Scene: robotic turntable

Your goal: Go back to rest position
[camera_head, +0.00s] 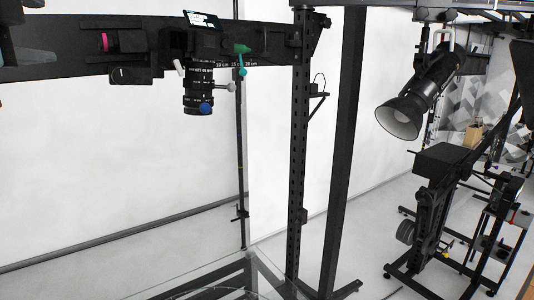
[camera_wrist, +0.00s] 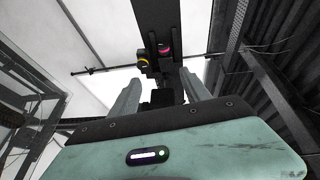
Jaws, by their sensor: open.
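My gripper (camera_wrist: 160,84) shows in the wrist view with its two pale grey-green fingers apart and nothing between them. Beyond the fingertips is a black beam (camera_wrist: 158,22) with a pink-marked knob (camera_wrist: 164,48) and a yellow-ringed part (camera_wrist: 142,60). In the camera_head view, grey shapes at the upper left edge look like part of my gripper, mostly cut off by the frame. They are left of the pink-marked block (camera_head: 104,41) on the black beam (camera_head: 270,42). I cannot tell the exact gap between the fingers and the beam.
A camera with a long lens (camera_head: 198,92) hangs from the beam. Black uprights (camera_head: 343,150) stand right of it, above a glass-topped table (camera_head: 215,278). A studio lamp (camera_head: 408,105) hangs at the right, over a black stand (camera_head: 435,205). White backdrop space below the beam is clear.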

